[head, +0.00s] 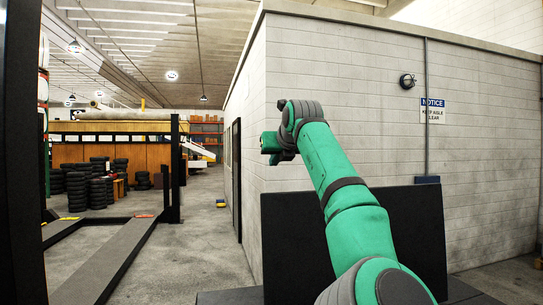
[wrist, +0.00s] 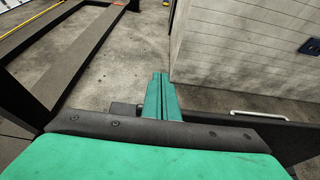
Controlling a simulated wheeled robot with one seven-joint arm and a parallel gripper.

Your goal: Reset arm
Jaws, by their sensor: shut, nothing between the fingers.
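My green arm reaches up and forward in the head view, in front of a grey block wall (head: 480,150). My gripper (head: 268,143) is at its far end, pointing left near the wall's corner. In the wrist view my gripper (wrist: 160,80) shows its two green fingers pressed together, with nothing between them. It hangs above the concrete floor (wrist: 110,75), touching nothing that I can see.
A black panel (head: 430,235) stands behind my arm, with a pale handle (wrist: 258,113) in the wrist view. A notice sign (head: 433,108) hangs on the wall. Left are lift ramps (head: 110,260) and stacked tyres (head: 77,190). The floor between ramps and wall is clear.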

